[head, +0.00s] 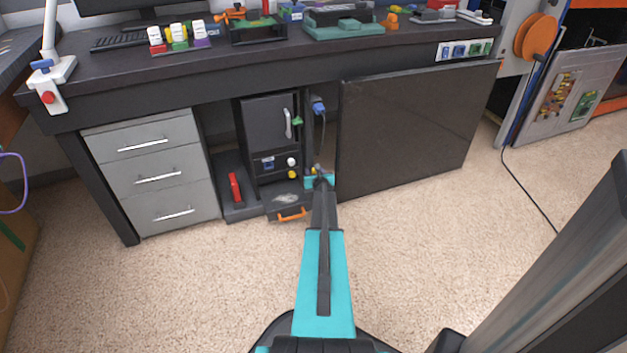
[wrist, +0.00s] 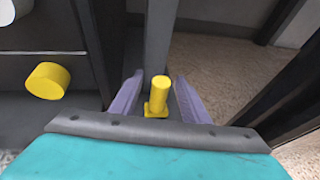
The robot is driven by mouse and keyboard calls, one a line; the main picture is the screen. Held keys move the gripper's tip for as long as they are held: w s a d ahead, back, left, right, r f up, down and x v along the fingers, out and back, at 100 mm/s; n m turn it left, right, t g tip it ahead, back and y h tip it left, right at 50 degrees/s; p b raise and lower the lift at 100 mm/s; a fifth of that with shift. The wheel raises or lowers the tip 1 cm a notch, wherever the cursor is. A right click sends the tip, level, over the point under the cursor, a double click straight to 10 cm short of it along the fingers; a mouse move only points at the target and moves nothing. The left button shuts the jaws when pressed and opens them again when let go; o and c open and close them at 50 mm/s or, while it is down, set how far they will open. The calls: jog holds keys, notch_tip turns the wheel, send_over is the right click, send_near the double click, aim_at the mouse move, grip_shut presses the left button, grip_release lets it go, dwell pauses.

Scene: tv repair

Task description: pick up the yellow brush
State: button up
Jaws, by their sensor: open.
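A yellow upright peg with a wider foot, which I take for the yellow brush (wrist: 158,94), stands between the fingers of my gripper (wrist: 157,100) in the wrist view. The fingers are open, one on each side of it, with a gap showing at least on the right. I cannot see any bristles. In the head view my gripper (head: 320,176) is low in the gap under the desk, between the dark cabinet and the large dark panel. A small yellow spot (head: 313,171) shows beside it there; the rest is hidden by my gripper.
The dark cabinet (head: 268,122) stands just left of my gripper, with a yellow knob (wrist: 47,80) on its front. The large dark panel (head: 410,130) closes off the right side. An orange handle (head: 291,215) sticks out low. Carpet (head: 220,280) is clear in front.

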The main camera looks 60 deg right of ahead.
grip_shut()
jog(key=shift+r, duration=0.15)
jog(key=shift+r+p, duration=0.6)
jog(key=shift+r, duration=0.25)
notch_tip(320, 180, up, 2)
jog(key=shift+r+p, duration=0.1)
jog(key=shift+p, duration=0.6)
jog(key=s+a, duration=1.1)
jog(key=shift+a+r+p, duration=0.35)
jog(key=shift+r, duration=0.05)
jog(key=shift+w, duration=0.1)
